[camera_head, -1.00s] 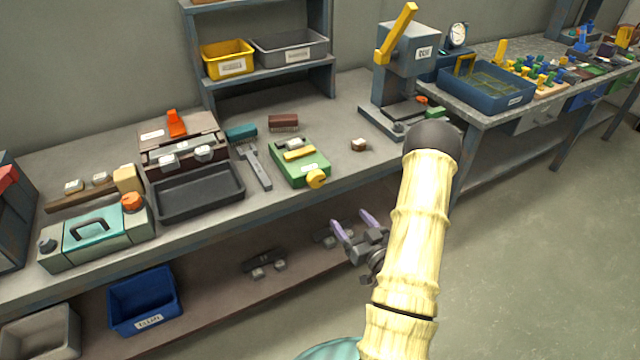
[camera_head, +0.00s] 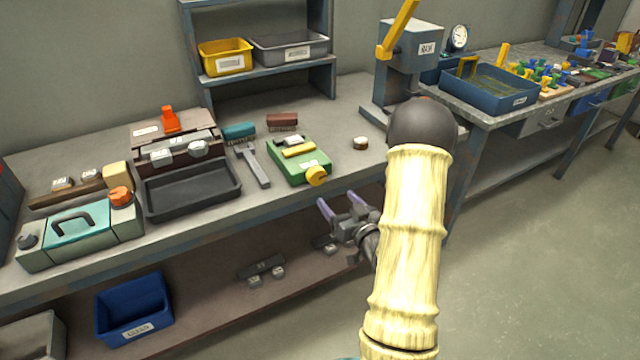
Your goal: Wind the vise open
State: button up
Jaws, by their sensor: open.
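A green device that looks like the vise (camera_head: 318,162) sits on the workbench near its front edge. My arm hides part of the bench to the right.
A hammer-like tool (camera_head: 254,167) lies just left of the vise, by a black tray (camera_head: 193,190). Two brushes lie behind, and a small block (camera_head: 360,143) lies to the right. A press (camera_head: 408,60) stands at the right. The floor at right is clear.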

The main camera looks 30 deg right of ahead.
aim_at(319, 178)
jog(key=w, duration=1)
jog(key=shift+w+a+p, duration=0.2)
jog(key=shift+p, duration=0.1)
jog(key=c, duration=1)
jog(key=shift+o, duration=0.2)
